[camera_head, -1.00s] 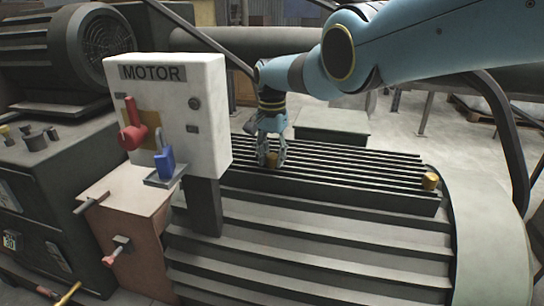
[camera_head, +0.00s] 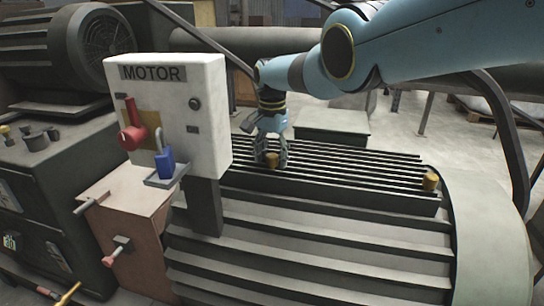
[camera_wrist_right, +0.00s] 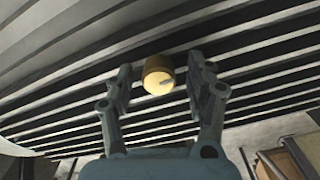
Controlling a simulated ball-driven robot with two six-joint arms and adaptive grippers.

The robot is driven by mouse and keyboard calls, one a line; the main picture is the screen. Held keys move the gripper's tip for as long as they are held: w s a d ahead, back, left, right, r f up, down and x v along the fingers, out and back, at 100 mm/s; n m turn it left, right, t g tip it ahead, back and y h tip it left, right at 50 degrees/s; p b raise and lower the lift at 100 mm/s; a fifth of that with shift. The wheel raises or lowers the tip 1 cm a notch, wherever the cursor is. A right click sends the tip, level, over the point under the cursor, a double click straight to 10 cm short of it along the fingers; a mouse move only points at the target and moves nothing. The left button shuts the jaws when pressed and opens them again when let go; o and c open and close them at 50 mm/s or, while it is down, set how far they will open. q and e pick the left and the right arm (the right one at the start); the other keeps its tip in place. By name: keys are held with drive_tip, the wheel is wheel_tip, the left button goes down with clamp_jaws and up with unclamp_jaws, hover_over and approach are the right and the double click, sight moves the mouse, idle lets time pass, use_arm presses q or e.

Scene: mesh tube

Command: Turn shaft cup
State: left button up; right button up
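A small brass shaft cup (camera_head: 271,161) sits on the dark ribbed machine top, below and between the fingers of my right gripper (camera_head: 271,156). A second brass cup (camera_head: 430,180) sits at the right end of the ribbed top. My left gripper is not in view.
A white MOTOR box (camera_head: 170,115) on a dark post stands left of the right gripper, with a red lever (camera_head: 132,137) and a blue padlock (camera_head: 165,162). A large motor (camera_head: 75,50) is at the far left. Stepped ribs (camera_head: 330,225) lie in front.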

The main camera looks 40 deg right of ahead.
sight(272, 155)
wheel_tip(272, 155, up, 12)
idle(0.7)
drive_tip(key=shift+f, duration=0.1)
idle(0.3)
